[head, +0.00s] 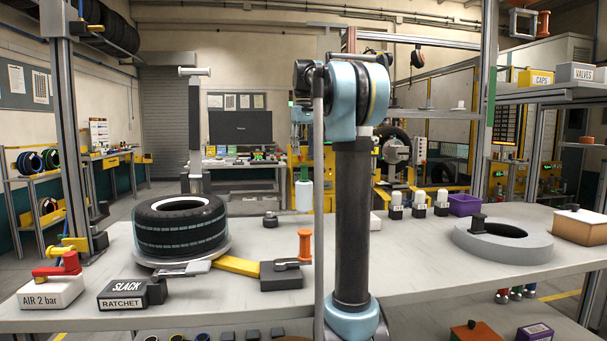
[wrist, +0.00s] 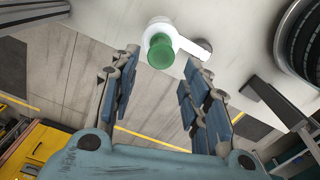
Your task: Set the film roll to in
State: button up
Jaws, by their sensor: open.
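What I take to be the film roll is a white upright cylinder (head: 304,196) with a green grip on top, near the far edge of the bench in the head view. In the wrist view its green end (wrist: 161,51) shows ahead of my fingertips, with a white disc and a white arm behind it reaching right. My gripper (wrist: 161,62) is open, with one finger to each side of the green end's line and nothing held. In the head view my gripper (head: 301,145) appears small, above the green grip. Whether the fingers touch it cannot be told.
A tyre (head: 180,228) lies on a round plate at the left of the bench. White-capped bottles (head: 420,204) and a grey ring (head: 503,241) stand to the right. My arm hides the middle.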

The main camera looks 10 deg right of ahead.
aim_at(304, 170)
notch_tip(304, 170, down, 9)
jog(key=shift+r, duration=0.15)
dwell(0.4)
grip_shut()
